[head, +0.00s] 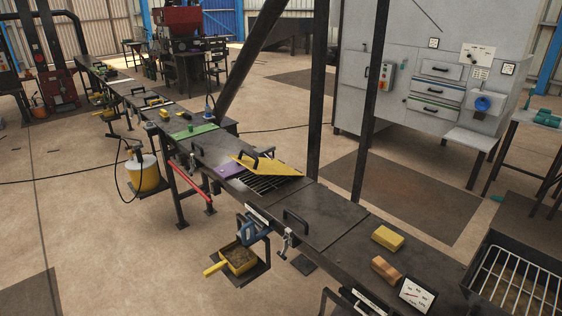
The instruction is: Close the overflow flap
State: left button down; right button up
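A yellow flap (275,168) with a dark handle (248,161) sits tilted up on the long dark bench (335,213), near the middle of the view. It appears to be the overflow flap, though I see no readable label on it. A dark slatted grate (262,184) shows in an opening just in front of and below it. A purple patch (229,171) lies on the bench at the flap's left. Neither of my grippers shows in the head view.
A dark handle (295,219) stands on the bench nearer me. A yellow sponge (387,238), wooden block (385,269), small sign (417,295) and wire rack (518,280) lie to the right. Dark posts (318,100) rise behind the bench.

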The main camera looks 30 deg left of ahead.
aim_at(260, 166)
jog(key=k+j, duration=0.1)
jog(key=j, duration=0.5)
jog(key=k+j, duration=0.15)
jog(key=j, duration=0.2)
jog(key=j+z, duration=0.15)
jog(key=j, duration=0.95)
jog(key=i, duration=0.05)
